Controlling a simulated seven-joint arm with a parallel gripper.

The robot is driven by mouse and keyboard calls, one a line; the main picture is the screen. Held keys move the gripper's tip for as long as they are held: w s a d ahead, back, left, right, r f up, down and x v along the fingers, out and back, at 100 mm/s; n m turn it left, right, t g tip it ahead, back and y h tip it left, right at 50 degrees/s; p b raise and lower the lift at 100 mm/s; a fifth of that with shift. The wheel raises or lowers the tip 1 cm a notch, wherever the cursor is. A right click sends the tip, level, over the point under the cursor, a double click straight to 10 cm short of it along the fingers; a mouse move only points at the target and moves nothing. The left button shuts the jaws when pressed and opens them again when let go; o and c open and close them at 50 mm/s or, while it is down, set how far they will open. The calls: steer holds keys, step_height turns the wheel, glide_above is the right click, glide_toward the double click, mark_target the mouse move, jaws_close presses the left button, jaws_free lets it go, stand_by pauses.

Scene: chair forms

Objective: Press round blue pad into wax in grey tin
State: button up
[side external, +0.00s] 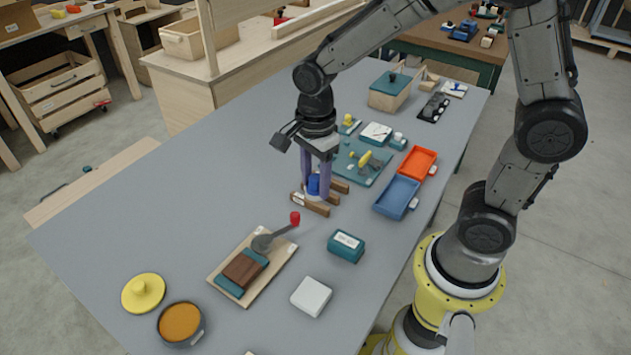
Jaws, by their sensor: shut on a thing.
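My gripper (319,190) has purple fingers pointing down, low over the middle of the table. It is shut on the blue pad (313,184), a small blue round piece between the fingers and partly hidden by them. The pad is at a small wooden rack (316,207); I cannot tell whether it still touches the rack. The grey tin (196,337) stands at the table's front left, well away from my gripper. It is open, and orange-brown wax (180,321) with a smooth-looking top fills it.
A yellow knobbed disc (144,293) lies left of the tin. A wooden board (283,252) with a brown block and a red-tipped lever stands between the rack and the tin. A teal box (346,246) and a white block (311,296) lie to the right. Blue and orange trays (397,197) stand beyond.

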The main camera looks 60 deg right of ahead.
steer(key=shift+r, duration=0.2)
steer(key=w+a+r+n, duration=0.1)
steer(key=w+a+r, duration=0.15)
steer(key=w, duration=0.35)
steer(key=n, duration=0.8)
glide_above(181, 322)
step_height(181, 322, down, 7)
steer(key=shift+a+f, duration=0.1)
steer(key=shift+f, duration=2.8)
steer(key=shift+f, duration=0.55)
